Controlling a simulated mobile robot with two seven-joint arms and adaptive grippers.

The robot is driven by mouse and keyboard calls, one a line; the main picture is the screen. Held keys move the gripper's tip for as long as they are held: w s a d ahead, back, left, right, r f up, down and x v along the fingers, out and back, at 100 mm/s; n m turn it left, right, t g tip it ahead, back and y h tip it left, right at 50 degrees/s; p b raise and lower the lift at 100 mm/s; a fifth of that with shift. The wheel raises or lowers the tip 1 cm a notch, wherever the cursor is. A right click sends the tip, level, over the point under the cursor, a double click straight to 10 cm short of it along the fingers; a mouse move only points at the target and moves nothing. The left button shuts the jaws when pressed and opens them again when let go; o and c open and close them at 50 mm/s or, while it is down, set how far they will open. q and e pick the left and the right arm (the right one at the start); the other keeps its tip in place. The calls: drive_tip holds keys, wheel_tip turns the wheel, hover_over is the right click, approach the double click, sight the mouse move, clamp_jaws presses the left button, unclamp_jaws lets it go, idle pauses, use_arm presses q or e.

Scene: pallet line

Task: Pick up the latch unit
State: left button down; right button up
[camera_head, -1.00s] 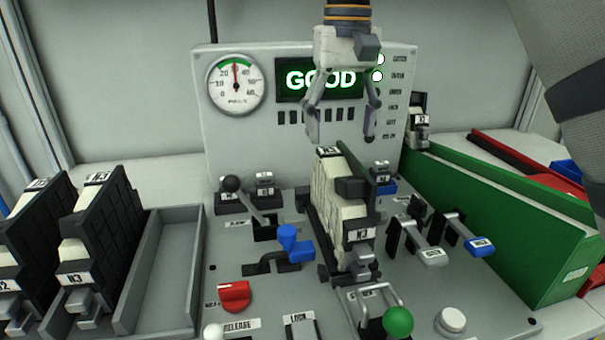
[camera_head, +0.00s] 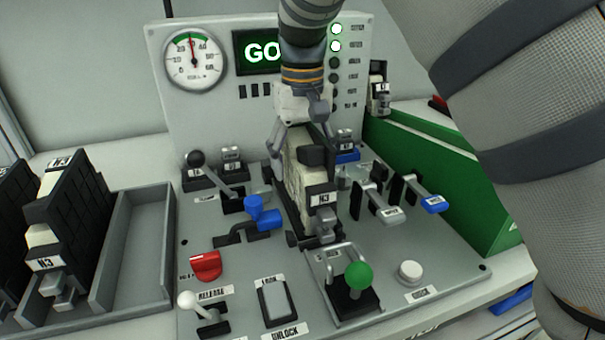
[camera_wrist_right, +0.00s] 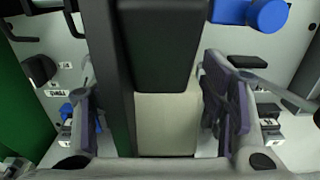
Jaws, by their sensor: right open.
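The latch unit, a cream and black block labelled N3 (camera_head: 296,178), stands in the fixture in the middle of the grey panel. My right gripper (camera_head: 303,150) is over its top from above, with one finger on its left side and the other partly hidden. In the right wrist view, the open fingers (camera_wrist_right: 158,108) are on either side of the unit's cream and black body (camera_wrist_right: 166,125), with gaps showing. My left gripper is not in view.
The panel (camera_head: 235,285) carries a blue-handled lever (camera_head: 262,214), a red knob (camera_head: 205,265), a green-ball lever (camera_head: 358,276) and several switches. Similar black units (camera_head: 75,215) stand by an empty grey tray (camera_head: 125,265) at left. A green bin (camera_head: 440,175) is at right.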

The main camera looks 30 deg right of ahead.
drive_tip(key=c, duration=1.6)
drive_tip(key=shift+o, duration=0.2)
wheel_tip(320, 180, up, 19)
drive_tip(key=shift+r, duration=0.15)
